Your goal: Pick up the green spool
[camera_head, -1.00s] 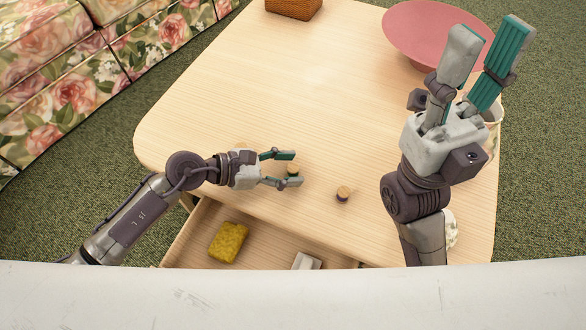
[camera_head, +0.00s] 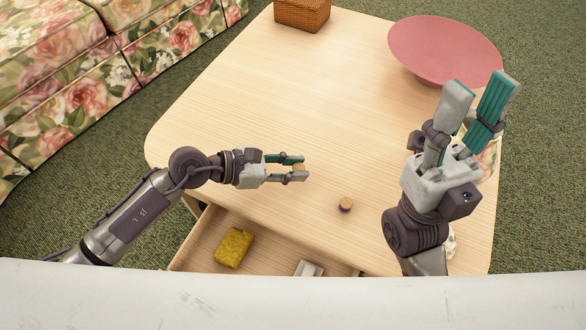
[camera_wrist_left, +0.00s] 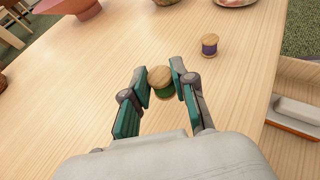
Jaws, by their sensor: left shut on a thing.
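The green spool (camera_wrist_left: 160,82) has pale wooden ends and is held between the fingertips of my left gripper (camera_wrist_left: 161,85) in the left wrist view. In the head view my left gripper (camera_head: 297,168) is over the near part of the table, and only the wooden top of the green spool (camera_head: 298,167) shows between its fingers. Whether the spool is clear of the table I cannot tell. My right gripper (camera_head: 478,105) is open and empty, raised above the right side of the table.
A purple spool (camera_head: 346,204) stands on the table (camera_head: 270,90), right of my left gripper. A pink bowl (camera_head: 445,48) and wicker basket (camera_head: 302,14) are at the back. An open drawer (camera_head: 215,225) at the front holds a yellow sponge (camera_head: 234,247) and a pale block (camera_head: 309,268).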

